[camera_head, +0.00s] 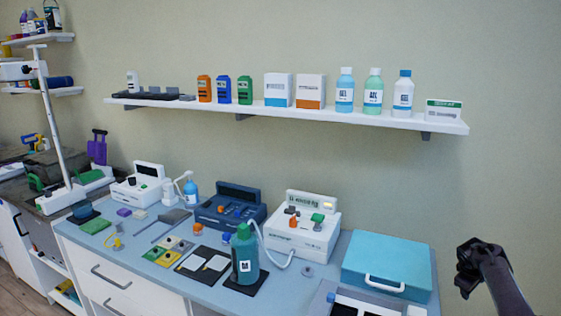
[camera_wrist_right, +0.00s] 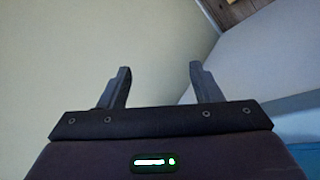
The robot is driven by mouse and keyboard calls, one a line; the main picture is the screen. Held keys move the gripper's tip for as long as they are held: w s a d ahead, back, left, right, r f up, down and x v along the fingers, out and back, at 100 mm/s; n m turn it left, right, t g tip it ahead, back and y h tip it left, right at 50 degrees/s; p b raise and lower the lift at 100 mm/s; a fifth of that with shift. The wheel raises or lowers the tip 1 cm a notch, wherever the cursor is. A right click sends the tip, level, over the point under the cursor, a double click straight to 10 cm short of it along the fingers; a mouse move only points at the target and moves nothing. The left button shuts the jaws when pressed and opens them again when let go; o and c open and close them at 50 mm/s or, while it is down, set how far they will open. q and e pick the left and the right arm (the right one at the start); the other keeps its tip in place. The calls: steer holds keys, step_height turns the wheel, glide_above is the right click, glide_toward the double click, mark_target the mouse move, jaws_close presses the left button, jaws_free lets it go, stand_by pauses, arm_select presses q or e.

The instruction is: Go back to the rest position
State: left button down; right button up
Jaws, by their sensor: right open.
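My right gripper (camera_head: 468,268) is at the right side of the head view, raised in front of the wall, to the right of the blue case. In the right wrist view its two dark fingers (camera_wrist_right: 160,85) stand apart with nothing between them. Behind them are plain wall and a pale surface. My left gripper is not in the head view.
A blue case (camera_head: 388,262) lies at the right end of the counter (camera_head: 145,262). A green bottle (camera_head: 245,258), a white device (camera_head: 303,228) and a dark blue device (camera_head: 230,207) stand left of it. A wall shelf (camera_head: 290,112) holds bottles and boxes. Wall space around my right gripper is clear.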

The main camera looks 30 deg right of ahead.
steer(key=s+a+f+n+t+h, duration=0.25)
steer(key=s+f+n, duration=0.35)
steer(key=s+f, duration=1.55)
steer(key=s+a+f+m+g+y, duration=0.1)
steer(key=s+a+f, duration=0.1)
steer(key=a+f, duration=0.55)
steer(key=s+a+f+y, duration=0.2)
steer(key=s+a+f, duration=0.15)
steer(key=a, duration=0.65)
steer(key=s+a+f+m+g+y, duration=0.1)
steer(key=s+a+f, duration=0.1)
steer(key=a+f, duration=0.6)
steer(key=s+a+f+y, duration=0.1)
steer(key=a+f+y, duration=0.1)
steer(key=a, duration=1.3)
steer(key=a+f+m+y, duration=0.1)
steer(key=a+f+y, duration=0.1)
steer(key=a, duration=1.4)
steer(key=shift+s+a+f+m, duration=0.3)
steer(key=shift+s+f, duration=0.1)
steer(key=shift+f, duration=0.05)
steer(key=shift+y, duration=0.25)
steer(key=shift+c, duration=0.2)
